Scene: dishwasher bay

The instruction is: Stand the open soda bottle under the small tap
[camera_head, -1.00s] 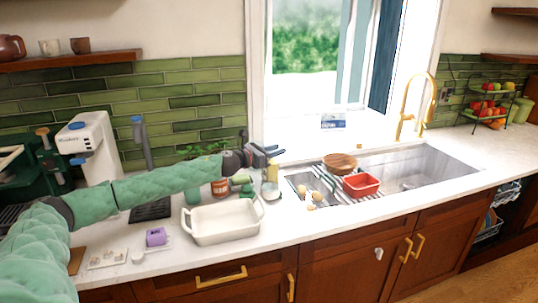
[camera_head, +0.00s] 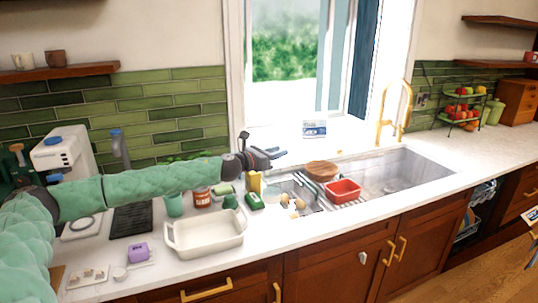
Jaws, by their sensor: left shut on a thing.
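My left arm reaches in from the left, and its dark gripper (camera_head: 266,154) is over the back of the counter, just left of the sink. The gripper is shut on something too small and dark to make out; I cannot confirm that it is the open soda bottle. A grey post with a blue top (camera_head: 120,148) rises behind a black ribbed mat (camera_head: 132,221) at the left. It may be the small tap, but my arm hides its lower part. A tall gold tap (camera_head: 394,110) stands behind the sink. My right gripper is not in view.
A white baking dish (camera_head: 205,250) is at the counter's front. Behind it are a teal cup (camera_head: 174,204), a red-brown jar (camera_head: 202,199) and a yellow item (camera_head: 255,182). The sink (camera_head: 405,178) has a red tub (camera_head: 343,191) and a wooden bowl (camera_head: 321,170) over it.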

